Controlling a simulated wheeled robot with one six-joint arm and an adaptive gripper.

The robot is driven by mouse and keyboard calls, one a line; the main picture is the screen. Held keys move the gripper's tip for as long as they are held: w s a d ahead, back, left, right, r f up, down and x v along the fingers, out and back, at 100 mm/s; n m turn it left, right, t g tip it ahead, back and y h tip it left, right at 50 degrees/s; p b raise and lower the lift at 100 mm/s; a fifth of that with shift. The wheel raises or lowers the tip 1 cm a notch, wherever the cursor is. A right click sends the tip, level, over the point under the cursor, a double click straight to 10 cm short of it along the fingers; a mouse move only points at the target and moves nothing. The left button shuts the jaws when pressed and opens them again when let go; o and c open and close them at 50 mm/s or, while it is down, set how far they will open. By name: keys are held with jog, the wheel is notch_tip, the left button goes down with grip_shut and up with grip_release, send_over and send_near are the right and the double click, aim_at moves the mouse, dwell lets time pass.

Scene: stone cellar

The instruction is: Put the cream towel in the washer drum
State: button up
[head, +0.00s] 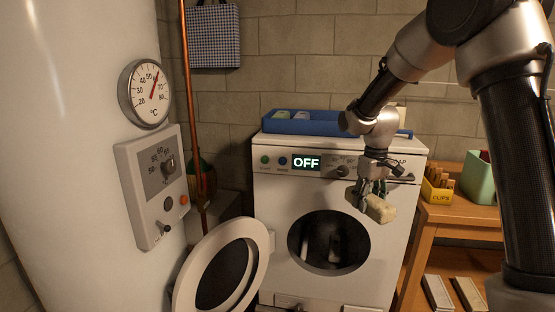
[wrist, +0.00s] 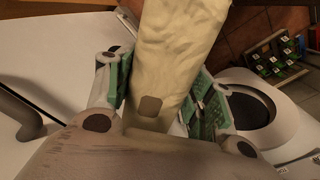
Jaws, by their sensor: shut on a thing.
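The cream towel (head: 379,208) is a rolled bundle held in my gripper (head: 372,188), in front of the washer's upper right front. In the wrist view the towel (wrist: 172,50) lies between the two green-padded fingers of my gripper (wrist: 165,95). The white washer (head: 265,180) has its round door (head: 262,262) swung open to the left. The drum opening (head: 328,242) is dark, with something pale inside that I cannot make out. The towel is above and right of the opening, outside it. The washer's display reads OFF.
A blue tray (head: 325,127) sits on top of the washer. A white boiler (head: 70,120) with a gauge and control box stands at left. A wooden bench (head: 460,215) at right holds a yellow clips box (head: 437,192) and a green bin (head: 479,177).

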jog(key=s+d+f+n+h, duration=0.1)
jog(key=s+f+n, duration=0.25)
jog(key=f, duration=0.65)
jog(key=s+f+n+h, duration=0.2)
jog(key=f+n, duration=0.2)
jog(key=f, duration=0.5)
jog(key=s+d+f+n+h, duration=0.15)
jog(key=f+n, duration=0.25)
jog(key=f, duration=0.6)
jog(key=w+a+f+n+t+y, duration=0.15)
jog(key=a+n+t, duration=0.25)
jog(key=a+n, duration=0.5)
jog(key=w+a+f+n+t+y, duration=0.1)
jog(key=a+f+n+t+y, duration=0.2)
jog(key=a+n, duration=0.6)
jog(key=w+d+f, duration=0.2)
jog(key=w, duration=1)
jog(key=w+d+f+t+h, duration=0.1)
jog(key=w+d+f, duration=0.1)
jog(key=w, duration=1.1)
jog(key=w+d+f, duration=0.2)
jog(key=w+d, duration=0.1)
jog(key=w, duration=0.9)
jog(key=shift+w+d+f+h, duration=0.15)
jog(key=shift+w+f+h, duration=0.15)
jog(key=shift+w, duration=0.1)
